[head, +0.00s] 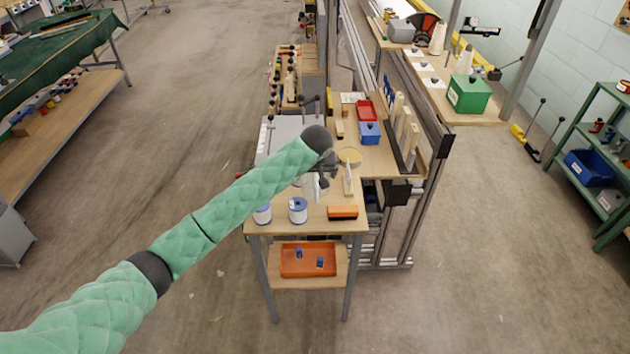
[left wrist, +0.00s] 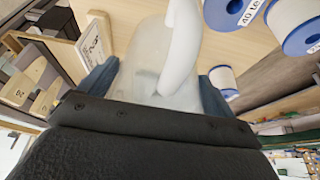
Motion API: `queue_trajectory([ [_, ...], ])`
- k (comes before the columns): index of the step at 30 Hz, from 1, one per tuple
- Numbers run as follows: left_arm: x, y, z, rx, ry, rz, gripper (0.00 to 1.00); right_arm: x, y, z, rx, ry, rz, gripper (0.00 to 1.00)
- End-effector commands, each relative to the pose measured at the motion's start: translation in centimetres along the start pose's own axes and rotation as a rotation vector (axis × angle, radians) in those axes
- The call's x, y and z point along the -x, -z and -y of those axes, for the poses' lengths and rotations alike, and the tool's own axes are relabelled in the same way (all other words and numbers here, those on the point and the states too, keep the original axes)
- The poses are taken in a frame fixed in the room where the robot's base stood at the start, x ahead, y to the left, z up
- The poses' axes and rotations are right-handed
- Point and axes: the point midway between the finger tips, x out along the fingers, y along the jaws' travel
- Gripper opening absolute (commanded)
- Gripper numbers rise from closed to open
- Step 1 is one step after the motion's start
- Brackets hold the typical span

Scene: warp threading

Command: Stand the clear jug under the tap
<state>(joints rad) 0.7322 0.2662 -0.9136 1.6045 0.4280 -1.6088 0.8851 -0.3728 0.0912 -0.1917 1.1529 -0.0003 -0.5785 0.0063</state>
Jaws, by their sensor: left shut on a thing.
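The clear jug (left wrist: 146,52) fills the middle of the left wrist view, with a thick white handle (left wrist: 181,45). My left gripper (left wrist: 156,88) is shut on it, one blue finger on each side. In the head view my left gripper (head: 322,176) is over the near bench, and a pale part of the jug (head: 312,187) shows below it, partly hidden by the gripper. I cannot tell whether the jug touches the bench top. I cannot make out the tap in either view. My right gripper is not in view.
Two white-and-blue spools (head: 298,210) and an orange-and-black block (head: 342,212) are on the bench (head: 320,225) near its front edge. A blue box (head: 370,133) and red tray (head: 367,110) are farther back. An orange tray (head: 308,260) is on the lower shelf.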

Motion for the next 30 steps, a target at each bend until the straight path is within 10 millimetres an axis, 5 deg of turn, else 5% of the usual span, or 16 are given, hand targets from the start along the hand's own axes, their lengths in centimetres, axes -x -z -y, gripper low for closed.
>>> queue_trajectory([
  [12, -3.5, -1.5, 0.1, -0.001, 0.002, 0.000, 0.64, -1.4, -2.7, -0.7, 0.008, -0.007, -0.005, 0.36],
  [24, -4.0, -1.7, 0.0, 0.000, 0.000, 0.000, 0.64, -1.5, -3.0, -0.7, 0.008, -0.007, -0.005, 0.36],
  [25, -4.0, -1.7, 0.1, -0.001, 0.001, 0.000, 0.92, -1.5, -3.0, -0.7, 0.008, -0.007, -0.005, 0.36],
  [30, -4.0, -1.7, 0.1, -0.001, 0.001, 0.000, 1.00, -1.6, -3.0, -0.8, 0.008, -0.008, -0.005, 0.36],
])
